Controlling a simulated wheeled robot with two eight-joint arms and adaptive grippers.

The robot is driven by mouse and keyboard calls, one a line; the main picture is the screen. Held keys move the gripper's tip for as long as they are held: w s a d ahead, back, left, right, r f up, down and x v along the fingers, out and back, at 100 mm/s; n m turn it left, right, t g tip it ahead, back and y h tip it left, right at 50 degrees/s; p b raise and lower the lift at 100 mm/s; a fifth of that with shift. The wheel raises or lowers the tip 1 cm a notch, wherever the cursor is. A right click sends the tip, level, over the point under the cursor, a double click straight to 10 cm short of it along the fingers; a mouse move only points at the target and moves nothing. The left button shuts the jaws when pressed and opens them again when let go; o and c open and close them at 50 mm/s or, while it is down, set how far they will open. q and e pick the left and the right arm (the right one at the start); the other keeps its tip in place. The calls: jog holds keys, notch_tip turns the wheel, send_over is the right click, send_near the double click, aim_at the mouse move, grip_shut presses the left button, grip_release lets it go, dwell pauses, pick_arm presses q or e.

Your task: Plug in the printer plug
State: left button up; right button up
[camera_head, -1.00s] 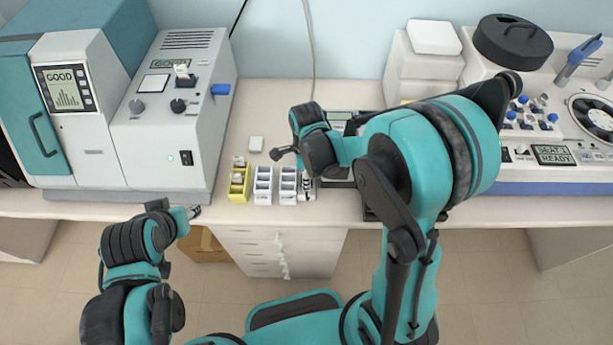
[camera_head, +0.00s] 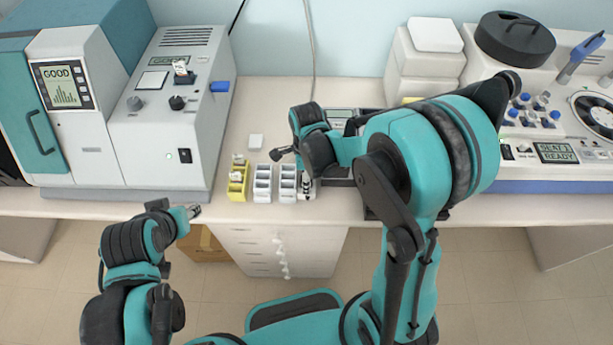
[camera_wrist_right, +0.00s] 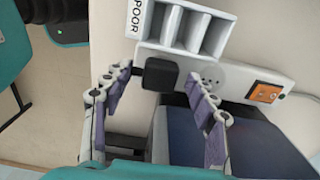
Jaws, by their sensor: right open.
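In the right wrist view a black plug (camera_wrist_right: 160,72) stands over the left end of a white power strip (camera_wrist_right: 235,82). I cannot tell whether it is seated in a socket or just over it. A bare round socket (camera_wrist_right: 211,75) and an orange switch (camera_wrist_right: 265,92) are to its right. My right gripper (camera_wrist_right: 157,78) is open, with one finger on each side of the plug. In the head view my right arm hides most of that gripper. My left gripper (camera_head: 192,211) is at the front edge of the bench, too small to read.
A white rack marked POOR (camera_wrist_right: 185,25) borders the strip; in the head view it is among small racks (camera_head: 263,184) beside my right wrist. A large analyser (camera_head: 160,110) stands left, a centrifuge-like machine (camera_head: 570,165) right.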

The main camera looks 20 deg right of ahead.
notch_tip(320, 180, up, 12)
dwell(0.6)
jog(key=shift+s, duration=0.1)
jog(key=s+d+f+n+t+b, duration=0.2)
jog(key=s+n+t+b, duration=0.1)
jog(key=n, duration=0.7)
jog(key=s+d+f+n+t+b, duration=0.2)
jog(key=s+n, duration=0.5)
jog(key=n, duration=0.4)
jog(key=f+t+b, duration=0.1)
jog(key=t+b, duration=0.1)
jog(key=shift+d+b, duration=0.35)
jog(key=shift+b, duration=0.05)
